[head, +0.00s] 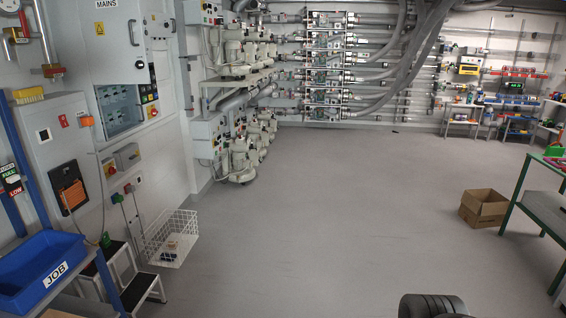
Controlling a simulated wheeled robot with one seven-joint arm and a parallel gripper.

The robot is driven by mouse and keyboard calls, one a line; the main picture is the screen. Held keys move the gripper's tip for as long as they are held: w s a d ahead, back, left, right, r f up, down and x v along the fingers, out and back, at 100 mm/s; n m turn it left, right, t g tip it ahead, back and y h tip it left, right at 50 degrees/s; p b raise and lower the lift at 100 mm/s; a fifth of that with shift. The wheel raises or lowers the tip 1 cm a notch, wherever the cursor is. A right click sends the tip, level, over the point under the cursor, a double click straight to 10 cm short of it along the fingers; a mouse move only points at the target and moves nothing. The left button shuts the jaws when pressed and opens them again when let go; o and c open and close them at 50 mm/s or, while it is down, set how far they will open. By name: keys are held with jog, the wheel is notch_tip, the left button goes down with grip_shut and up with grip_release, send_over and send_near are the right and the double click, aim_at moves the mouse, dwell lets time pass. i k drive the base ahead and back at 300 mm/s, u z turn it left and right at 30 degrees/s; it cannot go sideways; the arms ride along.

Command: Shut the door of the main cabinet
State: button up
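The main cabinet (122,108) is on the left wall at the upper left. Its pale grey door (112,48) bears the word MAINS and a yellow warning sign. The door stands open, away from the cabinet front. Below the door's lower edge, the cabinet's inside shows with rows of small grey devices. The door hides the upper part of the opening, and its hinge side is hard to make out. My gripper is not in view. A dark rounded shape at the bottom edge, right of centre, seems to be part of my arm.
A step stool (135,285), a white wire basket (170,240) and a blue JOB bin (42,268) stand below the cabinet. Pumps (243,160) line the wall beyond. A cardboard box (483,208) and a green-framed table (516,190) are right. The middle floor (330,210) is clear.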

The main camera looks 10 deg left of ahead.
aim_at(113, 34)
jog(key=u, duration=0.2)
jog(key=i, duration=1.85)
jog(key=u, duration=1.5)
jog(key=i, duration=1.2)
jog(key=u, duration=0.9)
